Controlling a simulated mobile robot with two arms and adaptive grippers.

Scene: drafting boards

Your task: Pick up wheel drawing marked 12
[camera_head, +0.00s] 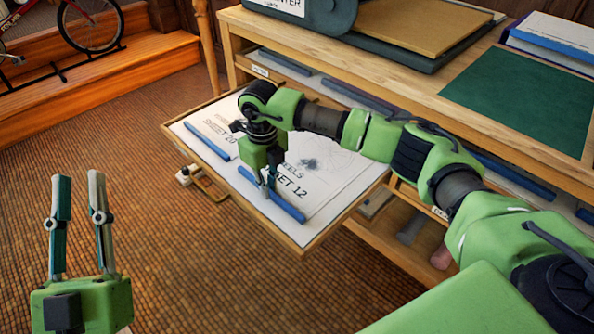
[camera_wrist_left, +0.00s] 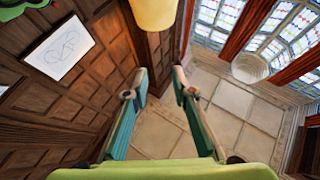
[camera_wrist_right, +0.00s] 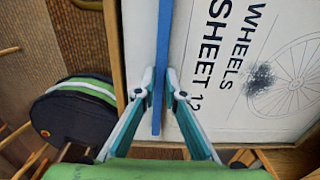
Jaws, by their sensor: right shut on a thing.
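The wheel drawing marked "WHEELS SHEET 12" (camera_head: 333,178) is a white sheet lying in an open wooden drawer, with a blue strip (camera_head: 288,208) along its front edge. The right wrist view shows its title, a dark smudge and part of a spoked wheel (camera_wrist_right: 285,85). My right gripper (camera_head: 267,190) points down at the front edge and is shut on the blue strip (camera_wrist_right: 165,40), one finger on each side. The arm hides part of the sheet. My left gripper (camera_head: 79,178) is open and empty, raised left of the drawer; its spread fingers show in the left wrist view (camera_wrist_left: 159,72).
A sheet marked 20 (camera_head: 190,121) with its own blue strip (camera_head: 207,141) lies beside it in the drawer (camera_head: 290,243). The wooden cabinet (camera_head: 450,85) carries a green mat (camera_head: 525,95). A bicycle (camera_head: 90,20) stands at the back left. Carpet at the left is clear.

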